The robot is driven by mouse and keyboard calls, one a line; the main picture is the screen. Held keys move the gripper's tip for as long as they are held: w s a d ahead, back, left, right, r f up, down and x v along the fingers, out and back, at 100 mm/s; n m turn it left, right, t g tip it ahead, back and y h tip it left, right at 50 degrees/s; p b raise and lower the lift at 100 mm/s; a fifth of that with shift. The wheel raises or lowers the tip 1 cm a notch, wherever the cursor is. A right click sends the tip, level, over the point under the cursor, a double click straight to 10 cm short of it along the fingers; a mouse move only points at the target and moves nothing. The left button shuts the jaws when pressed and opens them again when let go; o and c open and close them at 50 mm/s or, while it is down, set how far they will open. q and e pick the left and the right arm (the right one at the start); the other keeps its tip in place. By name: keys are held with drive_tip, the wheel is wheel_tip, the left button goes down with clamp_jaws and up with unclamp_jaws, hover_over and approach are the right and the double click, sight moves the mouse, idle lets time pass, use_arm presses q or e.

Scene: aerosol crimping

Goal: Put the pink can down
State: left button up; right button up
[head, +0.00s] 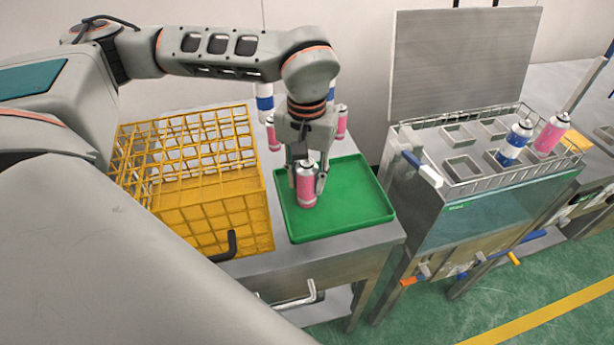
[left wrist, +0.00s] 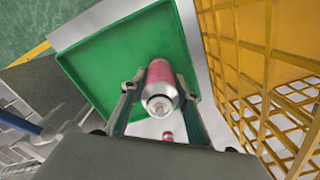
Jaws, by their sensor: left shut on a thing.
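The pink can (head: 306,187) has a silver top and is upright over the green tray (head: 375,200). My left gripper (head: 305,178) is shut on it from above, one finger on each side. In the left wrist view the can (left wrist: 161,84) sits between the two fingers (left wrist: 160,95), with the green tray (left wrist: 95,70) beyond it. I cannot tell whether the can's base touches the tray. My right gripper is not in view.
A yellow wire crate (head: 215,225) stands left of the tray. Several other cans, such as a blue one (head: 264,100), are behind my left gripper. A steel bath (head: 480,220) at the right holds a blue can (head: 515,143) and a pink can (head: 551,134). The tray's right part is clear.

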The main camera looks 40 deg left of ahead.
use_arm(q)
drive_tip(key=o, duration=1.2)
wheel_tip(320, 180, up, 12)
drive_tip(key=shift+r+p, duration=0.1)
drive_tip(key=shift+p, duration=0.3)
